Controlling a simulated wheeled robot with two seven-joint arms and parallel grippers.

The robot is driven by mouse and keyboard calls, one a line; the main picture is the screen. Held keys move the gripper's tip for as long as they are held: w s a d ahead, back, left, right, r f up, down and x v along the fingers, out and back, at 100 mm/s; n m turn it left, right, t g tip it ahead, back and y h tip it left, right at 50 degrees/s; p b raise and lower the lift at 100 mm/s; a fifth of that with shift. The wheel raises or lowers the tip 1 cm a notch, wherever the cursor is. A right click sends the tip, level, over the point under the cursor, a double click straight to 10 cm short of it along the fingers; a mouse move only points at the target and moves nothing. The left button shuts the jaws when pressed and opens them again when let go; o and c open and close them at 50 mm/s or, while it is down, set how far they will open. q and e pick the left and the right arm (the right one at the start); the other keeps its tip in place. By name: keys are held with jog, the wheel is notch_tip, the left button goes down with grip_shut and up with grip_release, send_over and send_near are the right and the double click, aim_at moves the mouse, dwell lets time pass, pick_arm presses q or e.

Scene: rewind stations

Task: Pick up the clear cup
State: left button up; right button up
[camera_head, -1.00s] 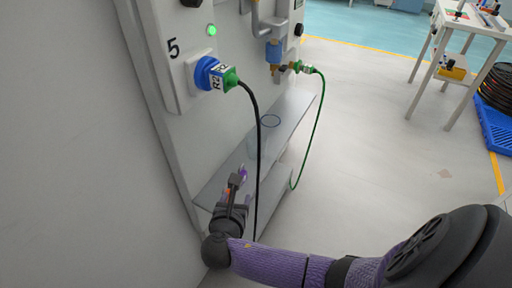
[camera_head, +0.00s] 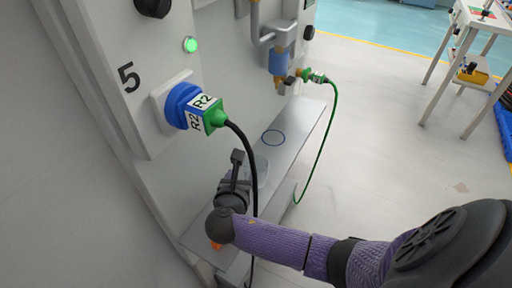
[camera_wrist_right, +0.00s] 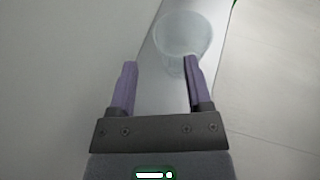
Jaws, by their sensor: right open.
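The clear cup (camera_head: 261,172) stands on the narrow grey shelf (camera_head: 300,122), faint and partly hidden by my right gripper and a black cable. In the right wrist view the cup (camera_wrist_right: 184,36) is just beyond the fingertips, toward the right finger, whose tip overlaps it in the picture. My right gripper (camera_head: 237,168) is at the left side of the cup in the head view. Its two purple fingers (camera_wrist_right: 160,66) are spread, with nothing between them. I cannot tell whether the right finger touches the cup. My left gripper is not in view.
A black cable (camera_head: 252,150) hangs from the blue and green R2 plug (camera_head: 196,108), close to my gripper. A green hose (camera_head: 326,140) hangs at the shelf's right. The panel wall (camera_head: 165,170) stands left.

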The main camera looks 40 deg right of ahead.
aim_at(247, 160)
jog(key=b+x, duration=0.2)
jog(key=x, duration=0.1)
jog(key=b+x, duration=0.2)
jog(key=x, duration=0.2)
jog(key=shift+f+b, duration=0.3)
jog(key=shift+b, duration=0.05)
jog(key=shift+w+d+r, duration=0.1)
jog(key=shift+d, duration=0.05)
jog(key=shift+r, duration=0.15)
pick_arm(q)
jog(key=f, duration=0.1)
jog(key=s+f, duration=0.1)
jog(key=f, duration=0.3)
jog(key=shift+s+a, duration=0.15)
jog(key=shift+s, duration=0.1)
pick_arm(e)
grip_shut()
